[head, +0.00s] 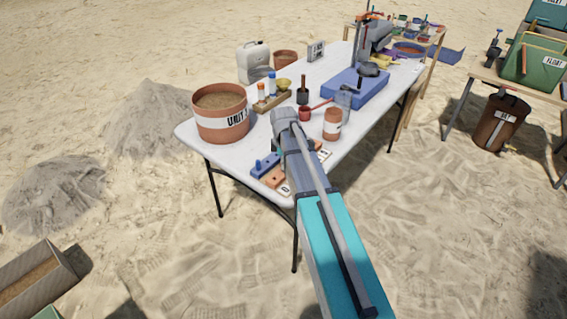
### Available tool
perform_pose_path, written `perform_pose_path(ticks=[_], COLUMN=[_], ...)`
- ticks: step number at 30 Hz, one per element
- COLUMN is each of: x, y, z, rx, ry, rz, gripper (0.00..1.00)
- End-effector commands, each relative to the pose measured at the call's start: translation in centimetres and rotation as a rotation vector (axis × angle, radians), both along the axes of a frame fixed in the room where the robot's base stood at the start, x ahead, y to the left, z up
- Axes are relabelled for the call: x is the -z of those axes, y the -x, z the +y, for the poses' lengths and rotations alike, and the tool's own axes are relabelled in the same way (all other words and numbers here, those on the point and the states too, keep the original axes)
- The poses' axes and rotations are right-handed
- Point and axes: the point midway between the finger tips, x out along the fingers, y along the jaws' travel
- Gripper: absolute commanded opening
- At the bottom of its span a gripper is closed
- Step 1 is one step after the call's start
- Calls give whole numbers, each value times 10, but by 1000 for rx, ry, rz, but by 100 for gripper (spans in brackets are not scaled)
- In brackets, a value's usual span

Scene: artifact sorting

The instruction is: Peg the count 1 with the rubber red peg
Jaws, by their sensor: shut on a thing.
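My grey and teal arm reaches over the near end of the white table (192,136). My gripper and its fingertips are hidden behind the arm, so what they hold does not show. A blue block (266,165) with a short blue peg standing on it lies at the table's near edge, left of the arm. An orange block (274,179) lies beside it, partly covered by the arm. Small white number cards (285,189) lie along the edge. I cannot make out the rubber red peg or any hole.
A terracotta tub of sand (222,128) stands left of the arm. Bottles (272,85) and a blue tray (354,100) stand farther back. Sand piles lie left of the table.

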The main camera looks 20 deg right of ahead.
Motion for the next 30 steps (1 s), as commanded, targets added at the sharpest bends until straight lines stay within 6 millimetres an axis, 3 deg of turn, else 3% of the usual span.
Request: perform_pose_path(ticks=[6,7,13,30], x=[5,4,4,-1], y=[0,0,0,0], z=[0,0,0,0], rx=[0,0,0,0], ry=[0,0,0,0], rz=[0,0,0,0], gripper=[5,25,62,64])
